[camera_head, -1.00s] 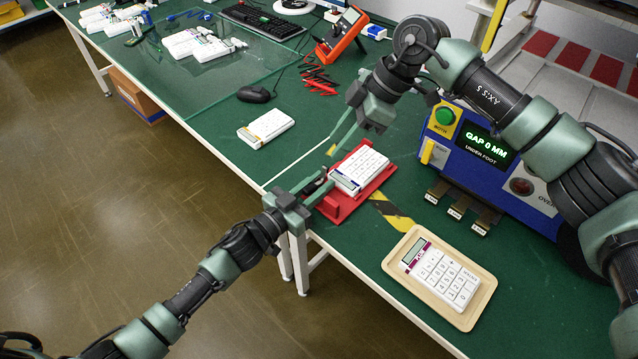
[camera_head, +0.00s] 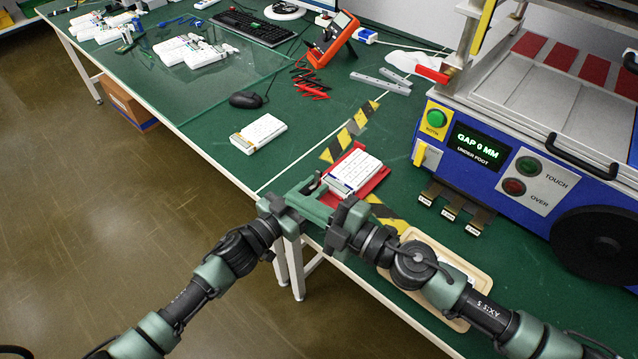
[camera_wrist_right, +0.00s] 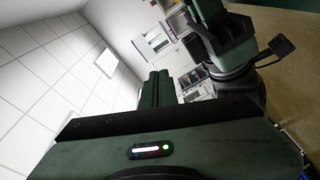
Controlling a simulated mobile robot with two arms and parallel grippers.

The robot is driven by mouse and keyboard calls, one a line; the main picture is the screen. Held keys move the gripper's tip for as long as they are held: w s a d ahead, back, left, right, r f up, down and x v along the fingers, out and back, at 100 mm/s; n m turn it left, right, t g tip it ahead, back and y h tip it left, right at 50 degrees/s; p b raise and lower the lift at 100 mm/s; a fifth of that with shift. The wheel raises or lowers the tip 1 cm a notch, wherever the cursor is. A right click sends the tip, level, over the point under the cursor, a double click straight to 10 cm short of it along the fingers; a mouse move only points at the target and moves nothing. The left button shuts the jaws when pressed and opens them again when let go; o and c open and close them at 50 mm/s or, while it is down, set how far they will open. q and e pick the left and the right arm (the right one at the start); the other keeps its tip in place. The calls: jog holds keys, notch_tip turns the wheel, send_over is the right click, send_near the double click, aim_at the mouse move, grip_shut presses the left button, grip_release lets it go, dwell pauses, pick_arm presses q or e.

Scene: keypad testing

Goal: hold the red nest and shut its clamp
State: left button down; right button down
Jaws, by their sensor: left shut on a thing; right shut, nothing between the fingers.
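The red nest (camera_head: 377,183) sits at the table's near edge with a white keypad (camera_head: 355,171) in it. A dark lever-like part, seemingly its clamp (camera_head: 313,184), shows at the nest's left end; I cannot tell whether it is open or shut. My left gripper (camera_head: 300,194) is at that left end, shut on the nest, its fingertips partly hidden. My right gripper (camera_head: 312,209) is shut and empty, just in front of the nest's left end and close to the left gripper. Its closed green fingers (camera_wrist_right: 159,88) show in the right wrist view, with the left gripper beyond.
A wooden tray (camera_head: 487,279) with another keypad lies at the right, partly covered by my right arm. A blue press (camera_head: 540,165) reading "GAP 0 MM" stands behind it. A loose white keypad (camera_head: 258,134) and a mouse (camera_head: 245,99) lie left of the nest.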

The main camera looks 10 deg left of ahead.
aim_at(314, 188)
jog(key=d+f+t+h, duration=0.1)
jog(key=d, duration=0.1)
jog(key=s+d+f+m+t+h, duration=0.1)
jog(key=d+t+h, duration=0.1)
jog(key=s+d+f+t+h, duration=0.1)
jog(key=d, duration=0.2)
jog(key=shift+f+m+t+h, duration=0.3)
jog(key=shift+f+t+h, duration=0.1)
jog(key=shift+a, duration=0.1)
jog(key=x, duration=1)
jog(key=shift+r, duration=0.1)
jog(key=shift+w+d+f, duration=0.2)
jog(key=shift+w+d, duration=0.15)
jog(key=shift+w, duration=0.15)
jog(key=shift+w+d+f, duration=0.2)
jog(key=shift+w+d, duration=0.1)
jog(key=shift+w, duration=0.15)
jog(key=shift+w+d+f, duration=0.15)
jog(key=shift+w+d, duration=0.35)
jog(key=shift+w, duration=0.15)
